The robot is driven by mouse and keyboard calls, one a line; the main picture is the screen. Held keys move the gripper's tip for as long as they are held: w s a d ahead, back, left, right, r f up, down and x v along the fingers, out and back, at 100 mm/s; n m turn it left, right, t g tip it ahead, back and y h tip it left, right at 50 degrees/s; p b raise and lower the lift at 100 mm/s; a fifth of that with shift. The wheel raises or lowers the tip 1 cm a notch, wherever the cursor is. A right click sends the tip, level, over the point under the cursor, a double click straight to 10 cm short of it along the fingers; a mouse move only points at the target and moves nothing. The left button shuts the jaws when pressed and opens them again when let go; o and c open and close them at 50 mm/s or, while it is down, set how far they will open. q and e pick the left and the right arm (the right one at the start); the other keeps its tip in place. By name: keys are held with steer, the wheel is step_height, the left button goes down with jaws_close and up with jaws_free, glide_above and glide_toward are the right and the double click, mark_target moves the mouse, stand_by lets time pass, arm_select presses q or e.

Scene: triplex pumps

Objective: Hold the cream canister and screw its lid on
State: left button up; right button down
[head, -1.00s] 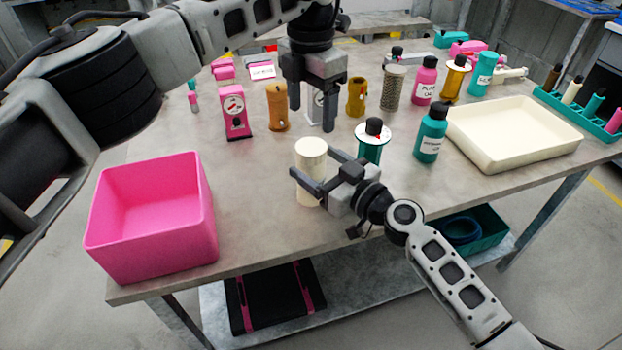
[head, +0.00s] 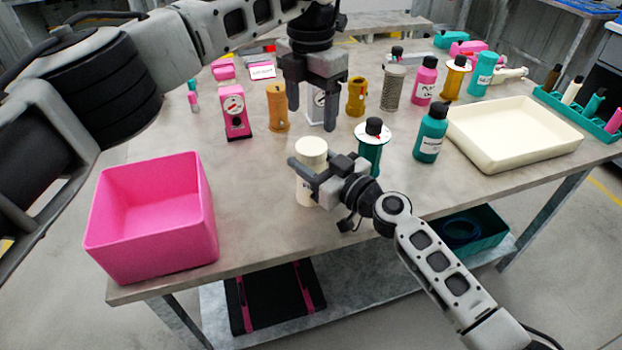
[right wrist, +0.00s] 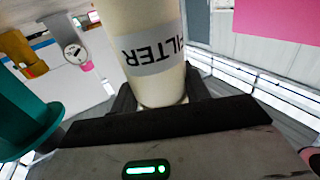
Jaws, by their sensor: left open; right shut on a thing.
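The cream canister (head: 309,187) stands upright near the middle of the table's front part. Its round cream top (head: 311,147) shows in the head view; I cannot tell whether this is a separate lid or how tightly it sits. My right gripper (head: 314,172) is shut on the canister from the right, with its fingers around the body. In the right wrist view the canister (right wrist: 138,25) rises between the fingers, with a white label reading FILTER upside down. My left gripper (head: 311,116) is open and empty, pointing down behind and above the canister.
A pink bin (head: 150,245) stands at front left. A teal spool-like part (head: 372,158) and a teal bottle (head: 431,133) stand close right of the canister. A cream tray (head: 512,165) lies further right. Pink (head: 236,118) and ochre (head: 277,107) parts stand behind.

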mark_target(311, 146)
arm_select(q)
steer(key=n, duration=0.3)
steer(key=shift+n, duration=0.3)
steer(key=n, duration=0.4)
steer(key=shift+n, duration=0.4)
steer(key=n, duration=0.4)
steer(key=shift+n, duration=0.3)
steer(key=n, duration=0.4)
steer(key=shift+r, duration=0.1)
steer(key=shift+f, duration=4.05)
